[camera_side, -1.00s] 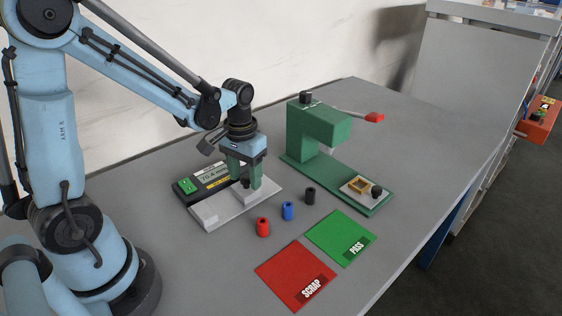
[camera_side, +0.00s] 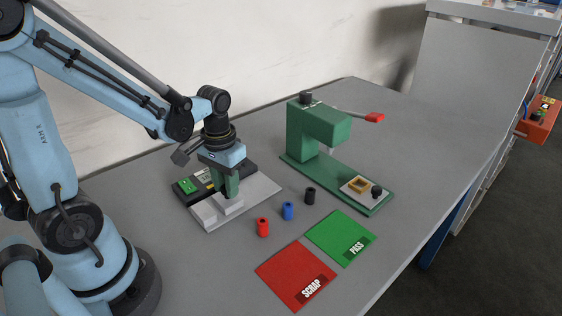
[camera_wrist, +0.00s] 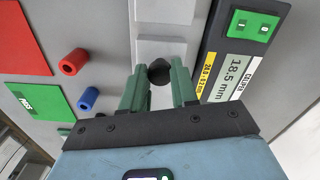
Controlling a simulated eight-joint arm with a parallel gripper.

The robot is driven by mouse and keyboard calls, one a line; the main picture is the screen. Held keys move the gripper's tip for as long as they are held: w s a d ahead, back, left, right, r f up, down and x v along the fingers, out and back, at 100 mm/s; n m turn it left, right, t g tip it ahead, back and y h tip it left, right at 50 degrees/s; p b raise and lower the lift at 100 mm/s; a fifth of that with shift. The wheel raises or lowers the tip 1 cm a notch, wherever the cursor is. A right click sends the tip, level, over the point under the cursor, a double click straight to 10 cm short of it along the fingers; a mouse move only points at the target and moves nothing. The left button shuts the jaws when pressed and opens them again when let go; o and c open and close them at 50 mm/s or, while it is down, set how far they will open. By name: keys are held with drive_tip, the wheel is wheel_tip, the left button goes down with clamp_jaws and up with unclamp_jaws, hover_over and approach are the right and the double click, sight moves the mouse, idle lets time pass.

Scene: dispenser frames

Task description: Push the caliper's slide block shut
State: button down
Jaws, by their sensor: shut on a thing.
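The caliper's pale base plate (camera_side: 258,196) lies on the bench. Its pale slide block (camera_side: 232,206) stands just right of the pale fixed block (camera_side: 204,213). In the wrist view, the slide block (camera_wrist: 161,48) and fixed block (camera_wrist: 167,10) lie close, with a narrow gap between them. The display (camera_wrist: 237,82) reads 18.5 mm. My gripper (camera_wrist: 159,70), with green fingers, is shut on the slide block's black knob (camera_wrist: 159,73). In the side view my gripper (camera_side: 227,193) hides most of the knob and part of the display.
Red (camera_side: 263,227), blue (camera_side: 288,211) and black (camera_side: 310,196) bushings stand right of the caliper. A green press (camera_side: 320,125) with a red-tipped lever stands behind right.

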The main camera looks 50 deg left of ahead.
sight(222, 203)
drive_tip(key=shift+s, duration=1.15)
drive_tip(key=c, duration=0.9)
unclamp_jaws()
drive_tip(key=shift+o, duration=0.2)
drive_tip(key=shift+r, duration=0.1)
wheel_tip(222, 203, up, 12)
drive_tip(key=w+d+f+m+t, duration=0.2)
drive_tip(key=w+d+m+t, duration=0.1)
drive_tip(key=d+t, duration=0.3)
drive_tip(key=shift+w+t, duration=0.15)
drive_tip(key=shift+t, duration=0.45)
